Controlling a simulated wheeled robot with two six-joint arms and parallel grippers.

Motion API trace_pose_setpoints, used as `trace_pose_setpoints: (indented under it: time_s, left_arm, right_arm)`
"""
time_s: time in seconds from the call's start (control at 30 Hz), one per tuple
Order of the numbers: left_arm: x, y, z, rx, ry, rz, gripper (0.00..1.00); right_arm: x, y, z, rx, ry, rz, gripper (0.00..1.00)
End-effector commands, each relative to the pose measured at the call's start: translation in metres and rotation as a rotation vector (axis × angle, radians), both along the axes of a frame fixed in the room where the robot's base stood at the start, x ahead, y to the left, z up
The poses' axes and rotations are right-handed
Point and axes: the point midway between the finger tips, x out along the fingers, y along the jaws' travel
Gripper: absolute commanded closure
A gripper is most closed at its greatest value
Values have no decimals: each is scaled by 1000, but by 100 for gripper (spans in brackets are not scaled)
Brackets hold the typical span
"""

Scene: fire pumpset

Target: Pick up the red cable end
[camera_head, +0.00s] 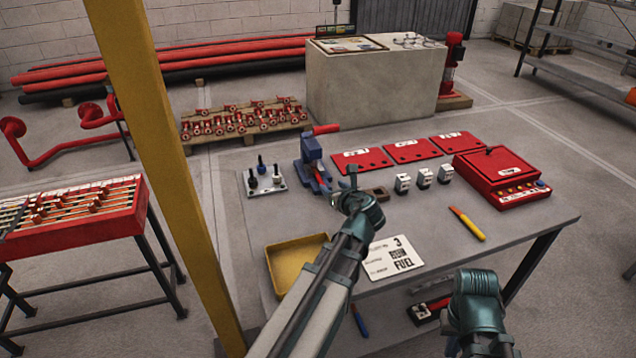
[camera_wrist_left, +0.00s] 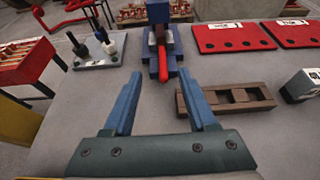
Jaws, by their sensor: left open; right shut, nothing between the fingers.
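A slim red piece, which looks like the red cable end (camera_wrist_left: 181,104), sticks out from the front of a blue vise (camera_wrist_left: 160,42) on the grey table. The vise also shows in the head view (camera_head: 311,152). My left gripper (camera_wrist_left: 160,98) is open and empty, pointing at the vise. In the head view it is over the table (camera_head: 352,180), its fingers barely visible. My right gripper (camera_head: 477,290) is at the table's front right; its fingertips are hidden.
A brown slotted block (camera_wrist_left: 238,102) lies just right of the left fingers. White-labelled boxes (camera_head: 423,177), red panels (camera_head: 410,150) and a red case (camera_head: 500,175) stand further right. A bottle stand (camera_head: 263,181) is left of the vise, and a yellow tray (camera_head: 297,262) is nearer.

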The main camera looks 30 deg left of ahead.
Motion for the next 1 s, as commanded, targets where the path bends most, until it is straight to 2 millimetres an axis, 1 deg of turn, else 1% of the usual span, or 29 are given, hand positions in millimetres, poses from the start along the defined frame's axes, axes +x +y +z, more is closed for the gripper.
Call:
trace_pose_setpoints:
  time_s: [0.13,0.3,0.5,0.63,0.87,1.0]
  left_arm:
    - [7,7,-5,0,0,2,43]
    - [28,30,-20,-2,-1,4,43]
    - [46,52,-31,-1,-1,3,43]
    - [51,58,-34,-1,-1,0,43]
    - [52,61,-34,0,0,0,43]
    - [58,65,-42,-1,0,1,43]
  right_arm:
    - [0,0,-5,0,0,0,100]
    - [0,0,-20,0,0,0,100]
    - [0,0,-31,0,0,0,100]
    - [0,0,-33,0,0,0,100]
    - [0,0,-34,0,0,0,100]
    - [0,0,-42,0,0,0,100]
